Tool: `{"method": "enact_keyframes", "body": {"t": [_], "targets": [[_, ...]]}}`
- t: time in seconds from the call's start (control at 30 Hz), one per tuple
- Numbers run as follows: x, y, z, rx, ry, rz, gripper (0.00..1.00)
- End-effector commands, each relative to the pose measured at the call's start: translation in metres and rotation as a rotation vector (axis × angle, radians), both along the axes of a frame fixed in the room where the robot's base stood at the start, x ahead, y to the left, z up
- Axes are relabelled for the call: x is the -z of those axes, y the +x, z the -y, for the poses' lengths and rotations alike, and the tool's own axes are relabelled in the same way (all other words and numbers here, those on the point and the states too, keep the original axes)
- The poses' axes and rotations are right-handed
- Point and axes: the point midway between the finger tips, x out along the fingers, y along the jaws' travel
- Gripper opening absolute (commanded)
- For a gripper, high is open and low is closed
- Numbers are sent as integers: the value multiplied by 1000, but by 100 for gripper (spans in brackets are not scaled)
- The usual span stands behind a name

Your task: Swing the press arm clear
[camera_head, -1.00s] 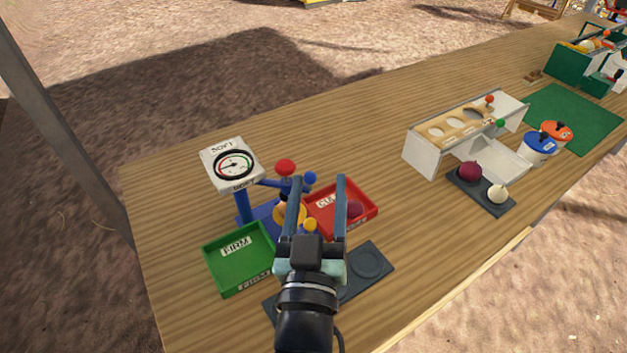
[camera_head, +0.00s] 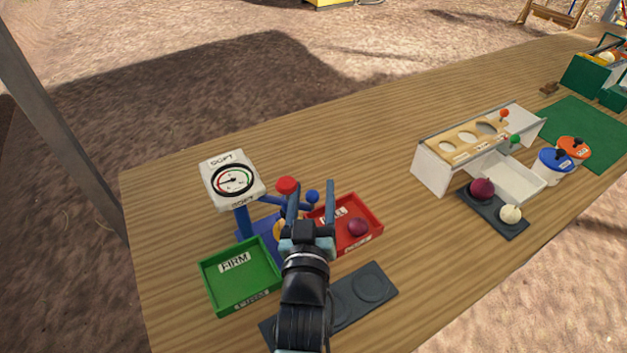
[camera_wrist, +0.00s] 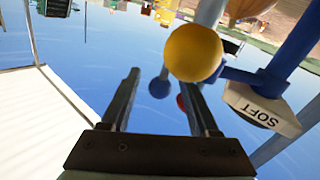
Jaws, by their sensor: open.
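The press has a blue post and base, a white dial gauge (camera_head: 232,180) marked SOFT, and a blue arm (camera_head: 272,201) with a red knob (camera_head: 287,185) and a blue ball (camera_head: 312,196). A yellow round thing (camera_head: 279,228) shows low on it, partly hidden by my gripper. My gripper (camera_head: 311,207) is open in front of the press, and the blue ball appears between its fingertips. In the wrist view, the blue ball (camera_wrist: 159,88) and red knob (camera_wrist: 182,102) appear beyond the fingers (camera_wrist: 160,100). A yellow ball (camera_wrist: 193,53) looms larger near the right finger. I see no clear contact.
A green FIRM tray (camera_head: 240,279) stands left of my gripper. A red tray (camera_head: 368,206) holding a red onion (camera_head: 357,227) stands right. A dark pad (camera_head: 374,283) lies in front. A white sorting box (camera_head: 436,165) is farther right. The wood table between is clear.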

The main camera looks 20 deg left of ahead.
Motion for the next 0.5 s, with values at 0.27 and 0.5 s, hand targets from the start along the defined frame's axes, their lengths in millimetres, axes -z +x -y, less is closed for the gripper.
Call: {"method": "enact_keyframes", "body": {"t": [0.27, 0.5], "targets": [[0, 23, -8, 0, -1, 1, 61], [0, 25, -8, -1, 0, -1, 61]]}}
